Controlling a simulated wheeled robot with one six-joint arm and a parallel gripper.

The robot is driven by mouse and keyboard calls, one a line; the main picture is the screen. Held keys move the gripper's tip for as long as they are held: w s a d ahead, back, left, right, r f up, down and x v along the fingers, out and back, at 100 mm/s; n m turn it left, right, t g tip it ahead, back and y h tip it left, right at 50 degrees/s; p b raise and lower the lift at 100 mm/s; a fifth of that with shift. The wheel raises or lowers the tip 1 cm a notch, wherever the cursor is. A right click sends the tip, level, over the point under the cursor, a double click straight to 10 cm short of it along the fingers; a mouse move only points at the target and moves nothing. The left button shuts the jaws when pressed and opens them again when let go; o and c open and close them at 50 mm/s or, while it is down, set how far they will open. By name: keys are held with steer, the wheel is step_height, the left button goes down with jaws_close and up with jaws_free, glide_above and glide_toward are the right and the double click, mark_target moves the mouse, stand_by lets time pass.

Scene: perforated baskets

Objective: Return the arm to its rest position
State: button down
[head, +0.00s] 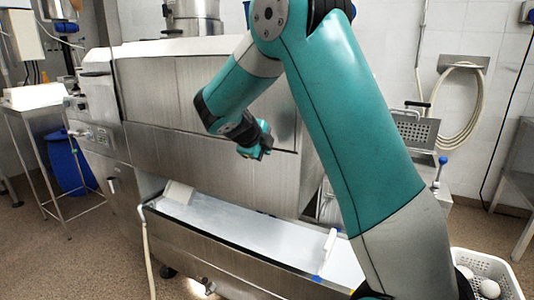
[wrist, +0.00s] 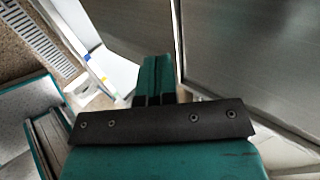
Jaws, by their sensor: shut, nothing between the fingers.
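My arm is teal and grey and stands large across the middle and right of the head view. My gripper (head: 262,152) is held in the air in front of the steel machine's side panel, above the trough. In the wrist view, the teal fingers (wrist: 157,75) are together with nothing between them. A white perforated basket (head: 508,274) holding white round things sits at the lower right of the head view, partly cut off by the frame and my arm.
A steel machine (head: 200,95) fills the back. Its long trough (head: 255,233) runs below my gripper. A perforated metal basket (head: 418,130) stands behind my arm at the right. A white box (head: 33,96) rests on a metal stand at the left. Open floor shows at the lower left.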

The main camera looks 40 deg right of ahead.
steer(key=v, duration=0.9)
steer(key=shift+r, duration=0.3)
steer(key=shift+s+a, duration=0.1)
steer(key=s+a+n+t+y+p, duration=0.15)
steer(key=s+a+n+y, duration=0.25)
steer(key=a+n, duration=0.45)
steer(key=s+a+n+g+y+p, duration=0.1)
steer(key=s+a+n+y+p, duration=0.4)
steer(key=n, duration=0.6)
steer(key=s+a+r+n+g+y+p, duration=0.1)
steer(key=s+a+r+n+g+y, duration=0.1)
steer(key=s+a+n, duration=1.2)
steer(key=s+n+g+y, duration=0.1)
steer(key=s+n+y, duration=0.1)
steer(key=n, duration=0.4)
steer(key=shift+s+y+p, duration=0.3)
steer(key=shift+s+y, duration=0.1)
steer(key=shift+s, duration=0.2)
steer(key=shift+g, duration=0.25)
